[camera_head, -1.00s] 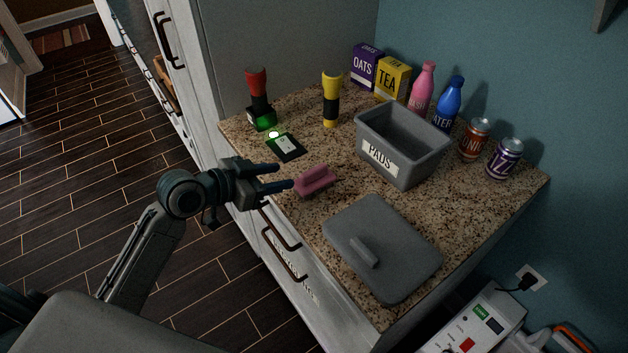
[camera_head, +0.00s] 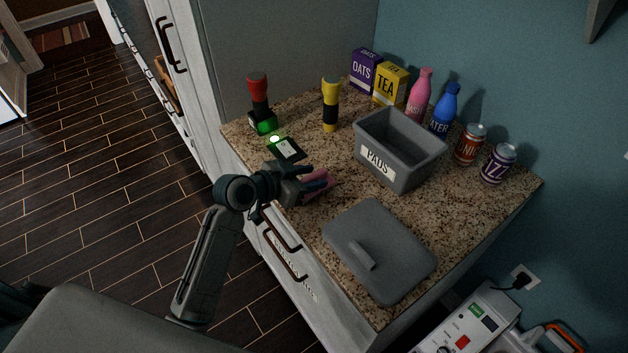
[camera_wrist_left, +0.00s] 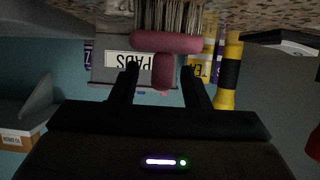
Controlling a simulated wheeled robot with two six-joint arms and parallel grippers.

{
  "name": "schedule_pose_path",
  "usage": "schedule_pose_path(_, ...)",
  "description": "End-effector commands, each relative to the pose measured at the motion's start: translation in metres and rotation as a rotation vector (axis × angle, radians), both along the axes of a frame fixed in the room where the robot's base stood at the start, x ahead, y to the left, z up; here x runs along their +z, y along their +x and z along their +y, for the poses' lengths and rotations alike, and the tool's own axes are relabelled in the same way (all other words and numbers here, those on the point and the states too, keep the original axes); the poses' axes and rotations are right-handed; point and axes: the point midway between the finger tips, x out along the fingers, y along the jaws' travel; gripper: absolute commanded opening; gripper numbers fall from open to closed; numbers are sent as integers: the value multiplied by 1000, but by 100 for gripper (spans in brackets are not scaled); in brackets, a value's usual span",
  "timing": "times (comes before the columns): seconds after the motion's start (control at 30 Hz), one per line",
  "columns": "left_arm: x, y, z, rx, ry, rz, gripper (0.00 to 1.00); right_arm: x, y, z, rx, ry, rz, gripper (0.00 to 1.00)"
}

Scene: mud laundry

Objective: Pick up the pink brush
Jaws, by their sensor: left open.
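The pink brush (camera_head: 322,184) lies on the speckled counter near its front left edge, partly hidden behind my left gripper in the head view. My left gripper (camera_head: 312,178) is open, with its fingers reaching over the counter edge at the brush. In the left wrist view, which looks upside down, the brush (camera_wrist_left: 166,42) shows its pink handle and pale bristles against the counter. The handle's grip lies between the two open fingers (camera_wrist_left: 160,88), with a gap on each side. My right gripper is not in view.
A grey bin labelled PADS (camera_head: 412,160) stands behind the brush, and its grey lid (camera_head: 395,260) lies in front. Bottles, boxes and cans line the back.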

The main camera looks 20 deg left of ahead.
Motion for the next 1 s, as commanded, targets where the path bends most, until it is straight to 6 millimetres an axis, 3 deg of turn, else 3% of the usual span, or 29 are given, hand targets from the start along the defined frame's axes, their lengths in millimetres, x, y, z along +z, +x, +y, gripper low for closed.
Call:
schedule_pose_path(0.37,-6,10,-8,0,1,-2,42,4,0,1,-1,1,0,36)
schedule_pose_path(0.6,-5,10,-8,0,1,-1,0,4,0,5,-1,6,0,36)
schedule_pose_path(1.0,-1,10,-8,-1,0,-3,0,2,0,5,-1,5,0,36)
